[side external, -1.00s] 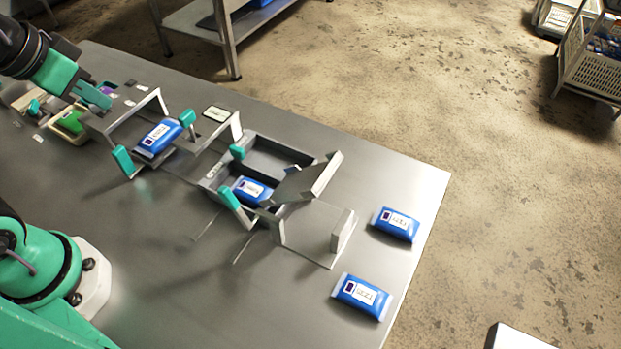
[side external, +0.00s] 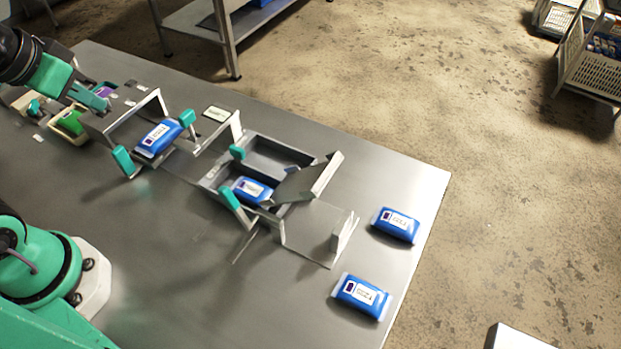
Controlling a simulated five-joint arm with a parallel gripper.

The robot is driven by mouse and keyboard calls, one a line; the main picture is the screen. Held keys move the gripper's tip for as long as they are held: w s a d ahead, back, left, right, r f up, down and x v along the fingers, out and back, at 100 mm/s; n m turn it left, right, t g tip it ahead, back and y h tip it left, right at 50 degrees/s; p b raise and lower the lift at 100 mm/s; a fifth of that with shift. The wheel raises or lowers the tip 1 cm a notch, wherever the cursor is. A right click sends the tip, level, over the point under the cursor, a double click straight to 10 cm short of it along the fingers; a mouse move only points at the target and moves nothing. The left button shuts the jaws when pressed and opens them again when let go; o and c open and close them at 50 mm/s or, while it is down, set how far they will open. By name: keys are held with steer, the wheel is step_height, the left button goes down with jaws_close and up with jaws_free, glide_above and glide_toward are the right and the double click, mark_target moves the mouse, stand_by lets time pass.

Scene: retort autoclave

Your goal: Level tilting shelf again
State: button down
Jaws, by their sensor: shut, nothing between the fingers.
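My gripper (side external: 100,99) is at the upper left, with its teal fingers together beside a purple item, away from the grey fixtures. A grey plate with a raised lip (side external: 302,184) sits tilted at the right end of the tray fixture (side external: 278,152), apparently the tilting shelf. A small upright plate (side external: 341,233) stands in front of it on a thin base plate (side external: 308,240). One blue pouch (side external: 250,191) lies in the tray beside the tilted plate. Another blue pouch (side external: 160,138) lies tilted on the left frame, between teal end pieces.
Two blue pouches (side external: 396,225) (side external: 361,297) lie loose near the table's right edge. A green item (side external: 72,122) and the purple item (side external: 103,90) are near my gripper. The front middle of the steel table (side external: 180,290) is clear.

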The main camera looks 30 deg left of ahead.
steer(key=shift+d, duration=0.1)
stand_by(0.4)
steer(key=w+d+f+n+g, duration=0.1)
steer(key=d+n+g, duration=0.1)
steer(key=d+n, duration=0.5)
steer(key=w+d+f+n+g, duration=0.1)
steer(key=d+n+g, duration=0.2)
steer(key=d+n, duration=0.4)
steer(key=shift+w+d+f+n, duration=0.25)
steer(key=shift+d+n, duration=0.1)
steer(key=shift+n, duration=1.65)
steer(key=shift+f, duration=0.1)
step_height(320, 180, down, 10)
steer(key=shift+d+r, duration=0.3)
steer(key=shift+d, duration=0.4)
steer(key=shift+d+r, duration=0.3)
steer(key=shift+d, duration=0.45)
steer(key=shift+d+r, duration=0.3)
steer(key=shift+d, duration=0.4)
